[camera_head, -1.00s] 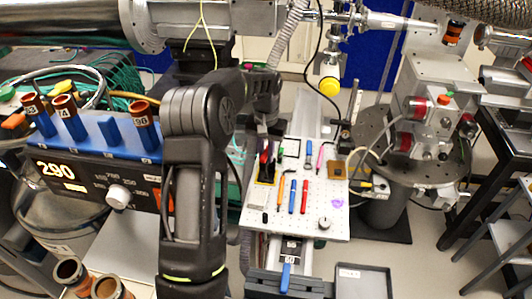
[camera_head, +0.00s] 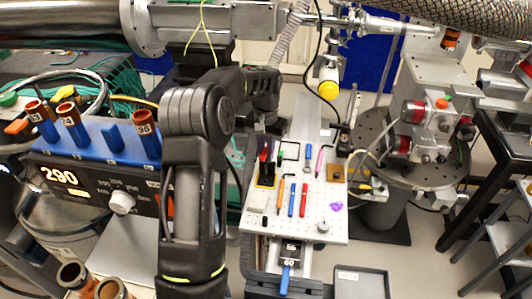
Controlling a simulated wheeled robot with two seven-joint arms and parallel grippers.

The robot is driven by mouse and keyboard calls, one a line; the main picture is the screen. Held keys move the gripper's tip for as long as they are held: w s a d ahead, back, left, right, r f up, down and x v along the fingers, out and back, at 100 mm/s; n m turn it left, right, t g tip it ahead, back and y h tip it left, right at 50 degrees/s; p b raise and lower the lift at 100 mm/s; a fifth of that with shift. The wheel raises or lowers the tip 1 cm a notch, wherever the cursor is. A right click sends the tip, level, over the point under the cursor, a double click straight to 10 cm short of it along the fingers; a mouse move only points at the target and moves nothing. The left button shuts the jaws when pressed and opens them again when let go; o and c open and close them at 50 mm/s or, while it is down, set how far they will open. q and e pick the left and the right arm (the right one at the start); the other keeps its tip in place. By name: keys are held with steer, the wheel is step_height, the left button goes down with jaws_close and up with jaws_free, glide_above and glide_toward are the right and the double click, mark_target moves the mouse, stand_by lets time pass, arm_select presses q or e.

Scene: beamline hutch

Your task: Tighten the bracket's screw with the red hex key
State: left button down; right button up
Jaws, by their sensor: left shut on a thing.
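My left arm rises in the middle and bends over toward a white perforated board (camera_head: 262,222). My left gripper (camera_head: 263,135) points down above the board's far left corner. It is shut, with a red piece that looks like the red hex key (camera_head: 265,154) just below the fingers. The fingers and the key's tip are small and partly hidden. A small brown block (camera_head: 334,173) sits at the board's right edge. I cannot make out the bracket's screw. My right gripper is out of view.
Blue (camera_head: 292,200) and red (camera_head: 304,200) pen-like tools lie on the board beside an orange one (camera_head: 280,200). A grey tray (camera_head: 361,285) is at the front. A blue rack with brown tubes (camera_head: 92,140) stands left.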

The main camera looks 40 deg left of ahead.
arm_select(q)
steer(key=shift+r+p, duration=0.5)
steer(key=shift+r, duration=0.4)
